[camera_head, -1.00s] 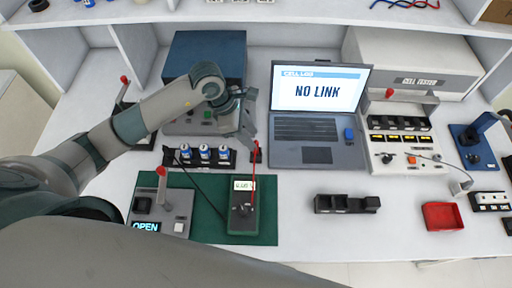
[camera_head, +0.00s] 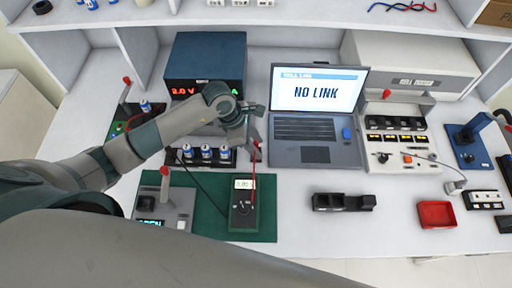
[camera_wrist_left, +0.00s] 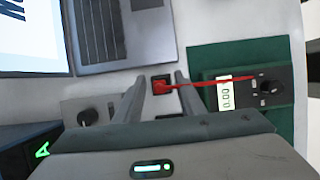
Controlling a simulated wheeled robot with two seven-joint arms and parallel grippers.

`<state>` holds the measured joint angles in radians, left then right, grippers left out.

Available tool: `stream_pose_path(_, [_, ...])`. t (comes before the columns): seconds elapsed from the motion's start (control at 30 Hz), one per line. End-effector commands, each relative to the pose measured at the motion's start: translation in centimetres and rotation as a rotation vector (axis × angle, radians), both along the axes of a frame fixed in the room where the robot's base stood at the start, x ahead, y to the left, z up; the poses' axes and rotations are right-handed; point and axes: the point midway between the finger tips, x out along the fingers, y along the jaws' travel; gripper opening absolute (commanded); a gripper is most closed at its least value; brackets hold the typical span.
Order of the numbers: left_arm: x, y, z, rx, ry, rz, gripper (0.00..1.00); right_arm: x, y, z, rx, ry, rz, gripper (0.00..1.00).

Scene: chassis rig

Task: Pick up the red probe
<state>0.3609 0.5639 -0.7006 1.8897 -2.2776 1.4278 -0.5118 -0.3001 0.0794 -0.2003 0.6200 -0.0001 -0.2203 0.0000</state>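The red probe (camera_head: 257,151) stands in a small dark holder right of the row of batteries in the head view. In the left wrist view the probe (camera_wrist_left: 160,87) sits at the black holder (camera_wrist_left: 161,79), between the fingers of my left gripper (camera_wrist_left: 160,88). A red lead runs from it to the multimeter (camera_wrist_left: 270,87), which lies on the green mat (camera_head: 264,208). My left gripper (camera_head: 246,143) is open, with gaps visible on both sides of the probe. My right gripper is out of view.
A laptop (camera_head: 316,129) stands right of the gripper. Several batteries (camera_head: 206,153) stand in a rack to its left, with a blue power supply (camera_head: 205,58) behind. A black block (camera_head: 343,202) and red tray (camera_head: 437,214) lie at right. The table between mat and block is clear.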

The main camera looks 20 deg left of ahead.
Motion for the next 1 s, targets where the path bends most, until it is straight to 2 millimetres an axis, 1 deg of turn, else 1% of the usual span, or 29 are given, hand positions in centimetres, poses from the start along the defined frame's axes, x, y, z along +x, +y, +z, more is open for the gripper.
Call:
stream_pose_path(0.03, [0.0, 0.0, 0.0, 0.0, 0.0, 0.0, 0.29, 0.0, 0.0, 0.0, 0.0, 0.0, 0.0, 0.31])
stream_pose_path(0.13, [0.0, 0.0, 0.0, 0.0, 0.0, 0.0, 0.05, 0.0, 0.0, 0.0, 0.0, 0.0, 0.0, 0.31])
stream_pose_path(0.17, [0.0, 0.0, 0.0, 0.0, 0.0, 0.0, 0.0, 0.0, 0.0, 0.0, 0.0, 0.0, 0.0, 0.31])
stream_pose_path(0.5, [0.0, 0.0, 0.1, 0.0, -0.001, 0.0, 0.0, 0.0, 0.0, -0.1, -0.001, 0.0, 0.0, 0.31])
stream_pose_path(0.67, [0.1, 0.0, 0.7, -0.001, -0.004, 0.0, 0.0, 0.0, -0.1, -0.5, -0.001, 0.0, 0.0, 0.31])
stream_pose_path(0.77, [0.1, 0.0, 1.6, -0.001, -0.005, -0.001, 0.0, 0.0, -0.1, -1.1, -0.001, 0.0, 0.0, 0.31])
stream_pose_path(0.93, [0.0, -0.1, 4.1, 0.0, -0.006, -0.004, 0.0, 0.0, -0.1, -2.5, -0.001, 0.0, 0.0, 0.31])
stream_pose_path(1.0, [-1.0, -1.2, 4.7, -0.003, -0.004, -0.005, 0.0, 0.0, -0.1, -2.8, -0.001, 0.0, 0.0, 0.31])
